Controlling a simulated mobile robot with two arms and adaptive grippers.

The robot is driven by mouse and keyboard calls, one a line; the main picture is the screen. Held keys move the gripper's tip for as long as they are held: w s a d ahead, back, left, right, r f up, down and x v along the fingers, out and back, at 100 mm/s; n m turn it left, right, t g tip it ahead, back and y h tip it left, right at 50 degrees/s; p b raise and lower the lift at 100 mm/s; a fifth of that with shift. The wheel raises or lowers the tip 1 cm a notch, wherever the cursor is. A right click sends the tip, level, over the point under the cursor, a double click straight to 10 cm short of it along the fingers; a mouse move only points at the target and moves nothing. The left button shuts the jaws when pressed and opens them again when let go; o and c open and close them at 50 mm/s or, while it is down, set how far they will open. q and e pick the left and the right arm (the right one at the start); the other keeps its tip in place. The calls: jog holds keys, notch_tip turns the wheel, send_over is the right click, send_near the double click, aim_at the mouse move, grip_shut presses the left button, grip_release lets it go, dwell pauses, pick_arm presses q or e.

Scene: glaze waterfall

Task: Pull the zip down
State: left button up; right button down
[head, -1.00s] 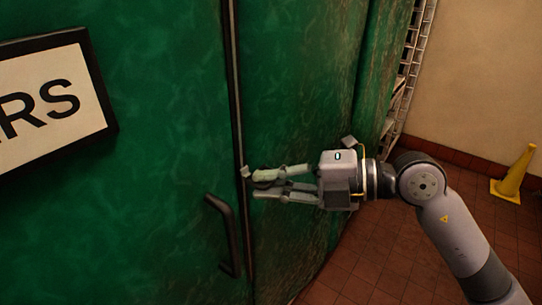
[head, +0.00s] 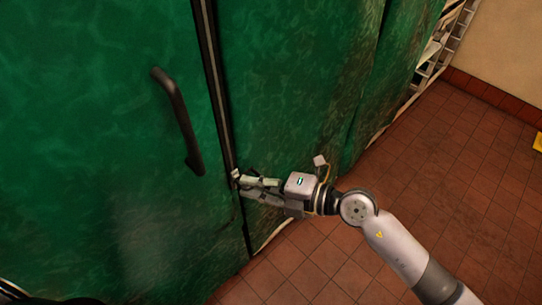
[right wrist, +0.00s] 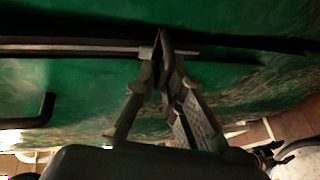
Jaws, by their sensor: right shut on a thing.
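A dark zip (head: 212,80) runs down a green sheet wall (head: 290,70), slanting slightly in the head view. In the right wrist view the zip (right wrist: 70,49) lies nearly level across the picture. My right gripper (head: 241,181) is at the zip's lower part, reaching in from the right. Its fingers are shut on the small zip pull (head: 235,174). In the right wrist view the two fingertips (right wrist: 162,45) meet at the zip line and largely hide the pull. My left gripper is not in view.
A black bar handle (head: 178,120) stands out from the sheet left of the zip, above my gripper. The red tiled floor (head: 440,170) is open at the right. A metal ladder or rack (head: 440,50) and a yellow object (head: 538,142) are at the right.

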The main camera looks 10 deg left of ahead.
jog(key=shift+w+d+f, duration=0.25)
jog(key=shift+w+f, duration=0.1)
jog(key=shift+f, duration=0.3)
jog(key=shift+t, duration=0.3)
jog(key=shift+s+a, duration=0.2)
jog(key=shift+s, duration=0.15)
jog(key=c, duration=2.1)
grip_release()
jog(key=shift+o, duration=1.3)
jog(key=shift+s+a, duration=0.1)
jog(key=shift+a, duration=0.05)
jog(key=shift+o, duration=0.4)
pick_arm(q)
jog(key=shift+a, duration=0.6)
pick_arm(e)
jog(key=v, duration=1.2)
jog(key=shift+w+d, duration=0.2)
jog(key=shift+w, duration=0.1)
